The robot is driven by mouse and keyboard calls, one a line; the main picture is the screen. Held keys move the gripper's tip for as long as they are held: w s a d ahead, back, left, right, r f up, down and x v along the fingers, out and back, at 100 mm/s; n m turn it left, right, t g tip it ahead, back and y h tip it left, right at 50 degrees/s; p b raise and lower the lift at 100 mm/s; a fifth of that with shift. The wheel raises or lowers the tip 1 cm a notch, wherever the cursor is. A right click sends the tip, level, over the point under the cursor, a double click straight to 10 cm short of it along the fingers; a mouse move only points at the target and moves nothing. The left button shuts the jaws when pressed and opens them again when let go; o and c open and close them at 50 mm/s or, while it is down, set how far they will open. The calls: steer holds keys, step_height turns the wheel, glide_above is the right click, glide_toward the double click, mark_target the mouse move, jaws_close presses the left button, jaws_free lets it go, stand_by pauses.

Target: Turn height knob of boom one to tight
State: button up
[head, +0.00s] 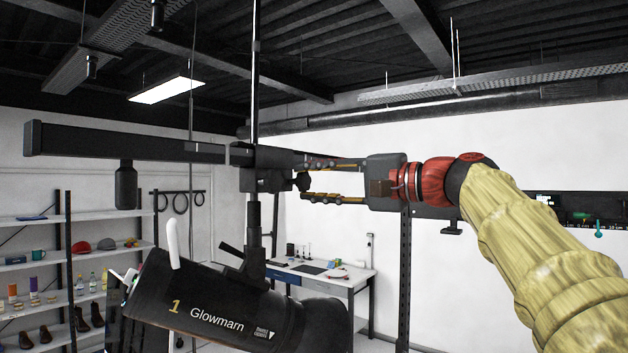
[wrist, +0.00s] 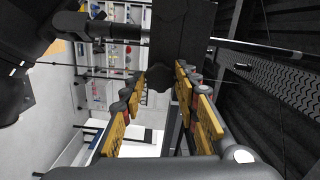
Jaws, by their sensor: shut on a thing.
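The boom (head: 110,142) is a long dark horizontal bar in the head view, joined by a black clamp block (head: 262,168) to a thin upright pole (head: 256,70). The height knob (head: 302,182) is small and black, on the block's right side. My gripper (head: 304,181) comes in from the right, one finger above the knob and one below, and is shut on it. In the wrist view, my gripper's yellow fingers (wrist: 157,84) flank the knob below the dark block (wrist: 182,40). Their exact contact is hard to see. A black lamp marked "1 Glowmarn" (head: 215,312) hangs under the block.
A black counterweight (head: 126,186) hangs under the boom's left part. Shelves with small goods (head: 40,258) stand at the left. A white worktable (head: 345,274) stands behind, against the wall. A dark upright post (head: 404,270) stands below my gripper.

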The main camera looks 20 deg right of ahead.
stand_by(0.5)
steer(key=o, duration=1.2)
steer(key=shift+c, duration=0.2)
steer(key=shift+d, duration=0.1)
steer(key=v, duration=1.2)
